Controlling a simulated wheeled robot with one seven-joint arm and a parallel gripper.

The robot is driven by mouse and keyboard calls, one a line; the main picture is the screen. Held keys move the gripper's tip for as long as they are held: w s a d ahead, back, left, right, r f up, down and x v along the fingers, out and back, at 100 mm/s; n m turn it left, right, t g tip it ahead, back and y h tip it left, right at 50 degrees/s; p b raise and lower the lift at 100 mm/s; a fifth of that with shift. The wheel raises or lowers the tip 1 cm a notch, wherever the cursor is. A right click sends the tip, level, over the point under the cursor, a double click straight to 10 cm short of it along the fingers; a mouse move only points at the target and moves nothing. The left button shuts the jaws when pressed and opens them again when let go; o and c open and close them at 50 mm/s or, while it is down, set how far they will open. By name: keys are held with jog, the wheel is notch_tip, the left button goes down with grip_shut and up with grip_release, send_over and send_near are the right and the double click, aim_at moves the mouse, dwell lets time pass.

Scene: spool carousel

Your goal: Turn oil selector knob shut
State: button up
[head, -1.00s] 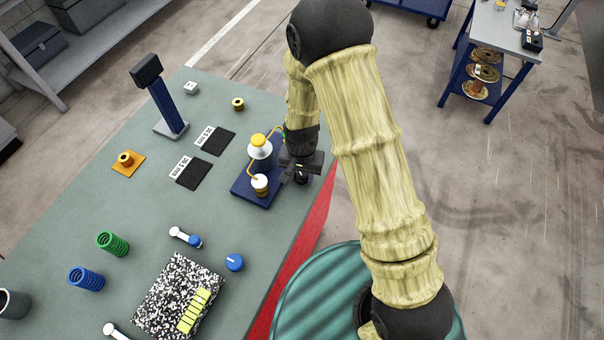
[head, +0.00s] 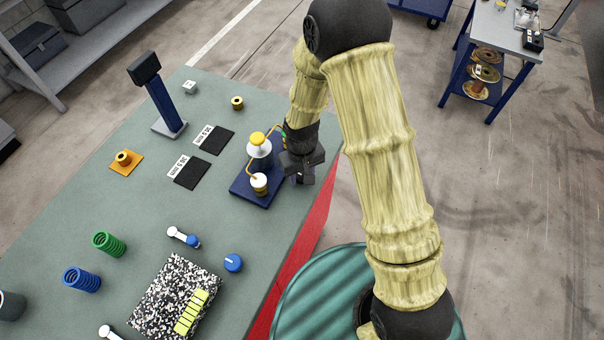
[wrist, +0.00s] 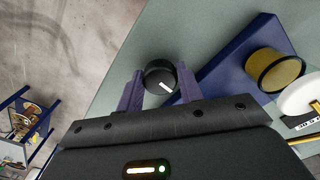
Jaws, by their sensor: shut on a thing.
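A round black knob (wrist: 158,78) with a white pointer line shows in the wrist view, between the two purple-grey fingers of my gripper (wrist: 160,72). My gripper is shut on the knob, with a finger on each side. The white line slants across the knob's face, down to the right. In the head view my gripper (head: 302,168) is at the right edge of the green table, just right of a blue oiler base (head: 247,190), and it hides the knob.
Black pads (head: 192,173) lie to the left. A blue knob (head: 233,263) stands on the nearer table. Open floor lies to the right.

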aim_at(302, 175)
jog(key=shift+n, duration=0.5)
jog(key=o, duration=1)
jog(key=shift+c, duration=0.2)
jog(key=shift+r, duration=0.15)
notch_tip(302, 175, up, 17)
jog(key=b, duration=0.1)
jog(key=shift+b, duration=0.35)
